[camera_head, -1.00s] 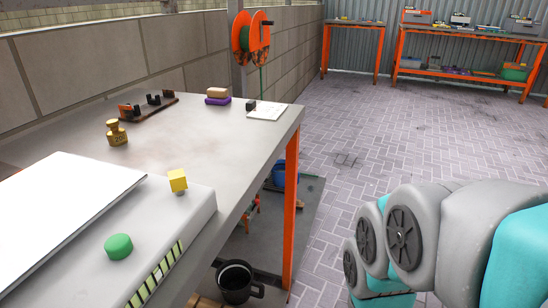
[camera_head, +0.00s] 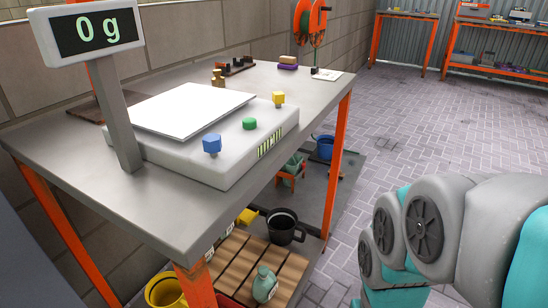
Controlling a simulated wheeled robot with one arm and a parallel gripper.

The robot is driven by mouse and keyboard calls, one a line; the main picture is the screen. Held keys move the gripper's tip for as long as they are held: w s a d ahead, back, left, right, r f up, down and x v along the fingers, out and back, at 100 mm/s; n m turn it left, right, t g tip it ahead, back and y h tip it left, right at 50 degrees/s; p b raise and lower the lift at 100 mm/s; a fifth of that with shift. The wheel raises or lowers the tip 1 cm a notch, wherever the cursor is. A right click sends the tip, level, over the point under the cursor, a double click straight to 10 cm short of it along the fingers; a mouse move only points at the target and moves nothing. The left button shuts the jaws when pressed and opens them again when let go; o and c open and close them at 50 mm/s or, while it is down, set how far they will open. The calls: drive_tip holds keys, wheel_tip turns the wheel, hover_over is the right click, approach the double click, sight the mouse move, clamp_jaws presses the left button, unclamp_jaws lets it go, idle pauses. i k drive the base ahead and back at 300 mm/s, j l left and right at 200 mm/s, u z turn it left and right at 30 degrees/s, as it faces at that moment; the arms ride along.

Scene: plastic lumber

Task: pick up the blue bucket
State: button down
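The blue bucket (camera_head: 325,148) stands under the far end of the workbench, on a grey lower surface, in the head view. It is small in the picture and partly behind the orange front leg. My arm shows at the lower right, well to the right of the bucket and nearer to me. My gripper is not in view, so whether it holds anything is hidden.
The grey workbench (camera_head: 156,207) carries a scale (camera_head: 225,168) with a "0 g" display. Beneath it are a black bucket (camera_head: 283,236), a yellow bucket (camera_head: 165,291), a wooden pallet (camera_head: 240,262) and a green bottle (camera_head: 265,284). The tiled floor (camera_head: 430,140) to the right is clear.

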sight(329, 149)
drive_tip(key=k+j, duration=0.1)
drive_tip(key=i+l+u, duration=0.1)
drive_tip(key=i+l, duration=0.35)
drive_tip(key=i+l+u, duration=0.1)
drive_tip(key=i+l, duration=0.85)
drive_tip(key=i+l+u, duration=0.15)
drive_tip(key=i+l, duration=0.4)
drive_tip(key=i+l+u, duration=0.1)
drive_tip(key=i+l, duration=0.4)
drive_tip(key=i+l+u, duration=0.1)
drive_tip(key=i+l, duration=0.35)
drive_tip(key=l, duration=0.2)
